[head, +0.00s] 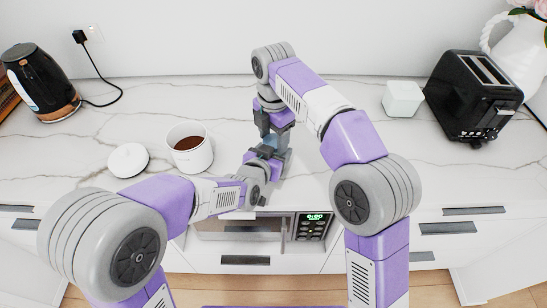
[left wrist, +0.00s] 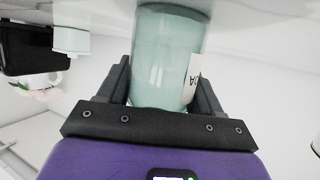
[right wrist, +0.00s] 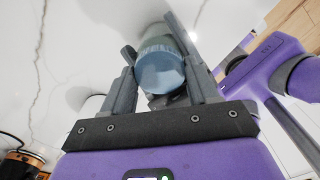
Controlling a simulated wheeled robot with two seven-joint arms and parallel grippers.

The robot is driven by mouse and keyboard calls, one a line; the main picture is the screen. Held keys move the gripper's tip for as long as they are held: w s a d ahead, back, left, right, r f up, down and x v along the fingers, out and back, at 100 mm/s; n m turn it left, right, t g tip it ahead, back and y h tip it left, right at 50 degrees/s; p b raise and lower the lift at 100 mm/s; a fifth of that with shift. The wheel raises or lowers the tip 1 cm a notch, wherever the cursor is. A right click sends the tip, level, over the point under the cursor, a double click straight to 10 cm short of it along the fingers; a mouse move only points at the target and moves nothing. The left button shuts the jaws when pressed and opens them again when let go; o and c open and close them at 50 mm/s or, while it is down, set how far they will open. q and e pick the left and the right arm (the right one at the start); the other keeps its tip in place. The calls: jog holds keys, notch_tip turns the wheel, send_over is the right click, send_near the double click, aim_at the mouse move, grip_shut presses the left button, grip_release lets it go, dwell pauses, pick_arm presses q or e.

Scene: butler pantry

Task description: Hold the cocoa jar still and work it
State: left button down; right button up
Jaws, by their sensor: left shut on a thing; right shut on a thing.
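The cocoa jar is a teal, see-through jar with a white label; it fills the middle of the left wrist view (left wrist: 168,62). My left gripper (head: 262,160) is shut on the jar's body from the side. The jar's blue lid (right wrist: 160,70) shows between the fingers of my right gripper (right wrist: 155,48), which comes down from above and is shut on it. In the head view the right gripper (head: 272,132) stands right over the jar, and the two grippers hide most of it.
A white canister (head: 190,158) with brown contents stands left of the jar, beside a round white lid (head: 128,160). A kettle (head: 38,82) is at the far left. A white box (head: 403,98) and black toaster (head: 474,98) stand at the right. A drawer-front microwave (head: 312,226) is below the counter.

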jog(key=o, duration=1.2)
jog(key=shift+c, duration=0.2)
jog(key=shift+r, duration=2.25)
jog(key=shift+c, duration=0.4)
jog(key=shift+w+r+n, duration=0.1)
jog(key=shift+r+n, duration=0.45)
jog(key=shift+n, duration=0.15)
notch_tip(320, 180, up, 2)
jog(key=n, duration=0.3)
jog(key=shift+r+n, duration=0.2)
jog(key=shift+n, duration=0.2)
jog(key=shift+f, duration=0.15)
